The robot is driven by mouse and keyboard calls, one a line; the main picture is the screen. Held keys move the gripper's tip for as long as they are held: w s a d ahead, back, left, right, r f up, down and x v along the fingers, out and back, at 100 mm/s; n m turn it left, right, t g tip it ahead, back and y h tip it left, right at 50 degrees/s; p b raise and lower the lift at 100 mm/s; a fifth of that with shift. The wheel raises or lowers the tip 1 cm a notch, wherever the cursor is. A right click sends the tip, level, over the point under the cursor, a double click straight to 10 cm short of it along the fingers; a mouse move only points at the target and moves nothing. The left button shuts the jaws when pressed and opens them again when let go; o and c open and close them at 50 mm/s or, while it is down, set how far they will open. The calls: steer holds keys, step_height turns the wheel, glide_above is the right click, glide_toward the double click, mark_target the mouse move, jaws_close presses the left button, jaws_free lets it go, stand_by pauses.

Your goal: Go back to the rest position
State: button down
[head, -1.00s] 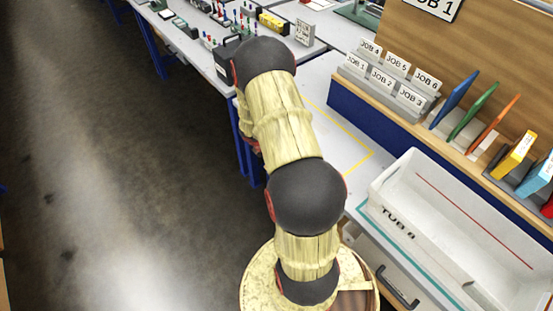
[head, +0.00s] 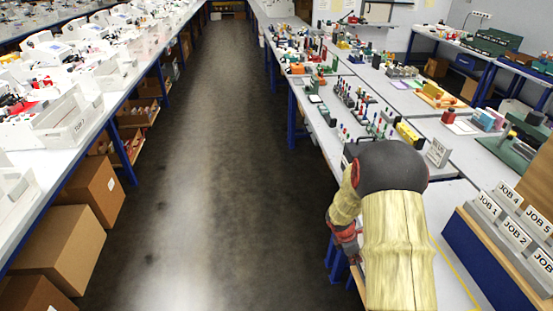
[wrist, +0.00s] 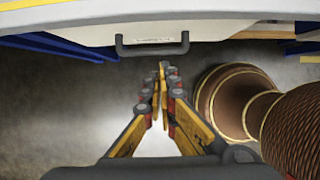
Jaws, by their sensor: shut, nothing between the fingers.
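My arm, pale yellow with dark joints, folds down at the right of the aisle in the head view. My gripper (wrist: 162,75) is shut and empty in the wrist view, its two fingers together above the dark floor. In the head view only red and dark parts near the wrist show beside the bench edge, and the fingertips cannot be made out. A grey drawer handle (wrist: 152,45) on a white bench front lies just beyond the fingertips in the wrist view, with a visible gap.
Job-card racks (head: 510,232) stand on the right bench near my arm. A yellow tool block (head: 408,135) and several small tools stand farther back. The aisle floor (head: 215,170) is clear. Cardboard boxes (head: 85,193) sit under the left bench.

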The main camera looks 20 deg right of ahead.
steer(key=s+a+m+g+y, duration=0.1)
steer(key=s+a+m+g, duration=0.15)
steer(key=s+m, duration=0.35)
steer(key=s+a+r+m+t+y, duration=0.1)
steer(key=s+a+r+m+t, duration=0.1)
steer(key=a+r, duration=0.8)
steer(key=s+a+r+m+t+y, duration=0.1)
steer(key=a+r+m+t, duration=0.3)
steer(key=a+r, duration=0.6)
steer(key=s+a+r+m+t+y, duration=0.1)
steer(key=s+a+r+m+t, duration=0.1)
steer(key=a+r, duration=0.8)
step_height(320, 180, up, 7)
steer(key=shift+s+f+m+t, duration=0.15)
steer(key=shift+s+m+t, duration=0.25)
steer(key=shift+t, duration=0.25)
